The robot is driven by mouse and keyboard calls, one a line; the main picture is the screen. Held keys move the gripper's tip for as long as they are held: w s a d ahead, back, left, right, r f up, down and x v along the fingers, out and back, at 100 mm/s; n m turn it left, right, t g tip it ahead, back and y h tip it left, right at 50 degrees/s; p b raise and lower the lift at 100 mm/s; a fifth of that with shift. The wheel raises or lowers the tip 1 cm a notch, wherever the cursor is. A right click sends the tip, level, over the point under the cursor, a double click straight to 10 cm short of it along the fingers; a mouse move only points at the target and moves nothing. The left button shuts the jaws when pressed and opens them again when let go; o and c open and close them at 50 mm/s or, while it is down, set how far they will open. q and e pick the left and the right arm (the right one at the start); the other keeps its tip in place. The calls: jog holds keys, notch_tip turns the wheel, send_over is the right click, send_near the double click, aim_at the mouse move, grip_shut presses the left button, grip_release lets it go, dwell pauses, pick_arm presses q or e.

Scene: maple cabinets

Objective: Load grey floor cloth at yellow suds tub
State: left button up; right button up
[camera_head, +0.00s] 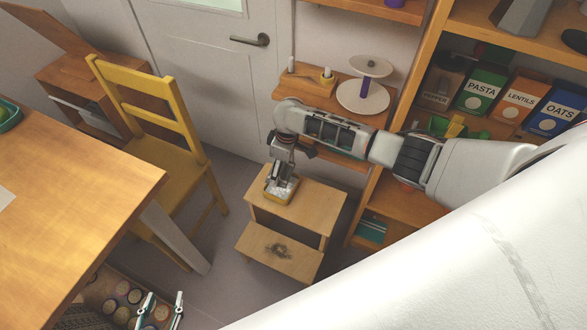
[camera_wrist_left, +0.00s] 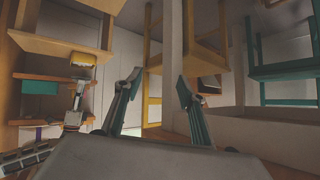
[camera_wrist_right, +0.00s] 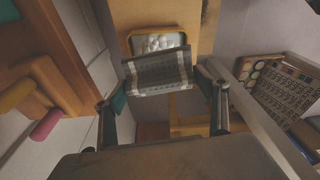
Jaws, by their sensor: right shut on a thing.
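The yellow suds tub (camera_head: 284,198) holds white foam and stands on the top step of a wooden step stool (camera_head: 325,207). In the right wrist view the tub (camera_wrist_right: 129,46) shows just beyond the cloth. The grey floor cloth (camera_wrist_right: 158,76), with a pale checked border, lies between the fingers of my right gripper (camera_wrist_right: 160,92), which is shut on it. In the head view my right gripper (camera_head: 281,172) is right above the tub and hides much of it; the cloth is hard to make out there. My left gripper (camera_head: 163,299) is open and empty, low by the table.
A yellow chair (camera_head: 165,125) stands left of the stool, and a wooden table (camera_head: 75,200) is in front of it. Shelves with food boxes (camera_head: 525,100) rise on the right. A low wall shelf (camera_head: 335,90) holds a white stand behind my right arm.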

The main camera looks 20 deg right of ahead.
aim_at(282, 175)
jog(key=f+b, duration=0.1)
jog(key=f, duration=0.1)
jog(key=f+b, duration=0.1)
jog(key=f, duration=0.1)
jog(key=shift+s+d+b, duration=0.1)
jog(key=shift+s+b, duration=0.1)
jog(key=shift+b, duration=0.2)
jog(key=shift+f+b, duration=0.55)
jog(key=shift+f, duration=0.2)
jog(key=shift+w+f+b, duration=0.1)
jog(key=shift+f+b, duration=0.15)
jog(key=shift+b, duration=0.05)
jog(key=shift+w, duration=0.1)
pick_arm(q)
jog(key=shift+w+d+f, duration=0.1)
jog(key=shift+f, duration=0.45)
jog(key=shift+w+d+f, duration=0.1)
jog(key=shift+f, duration=0.45)
jog(key=shift+s+f, duration=0.15)
jog(key=shift+s, duration=0.05)
jog(key=shift+s+a+f, duration=0.15)
jog(key=shift+s+f, duration=0.05)
jog(key=shift+f, duration=0.15)
pick_arm(e)
jog(key=shift+f, duration=0.45)
pick_arm(q)
jog(key=shift+w+d+r, duration=0.1)
jog(key=shift+d+r, duration=0.05)
jog(key=shift+d, duration=0.05)
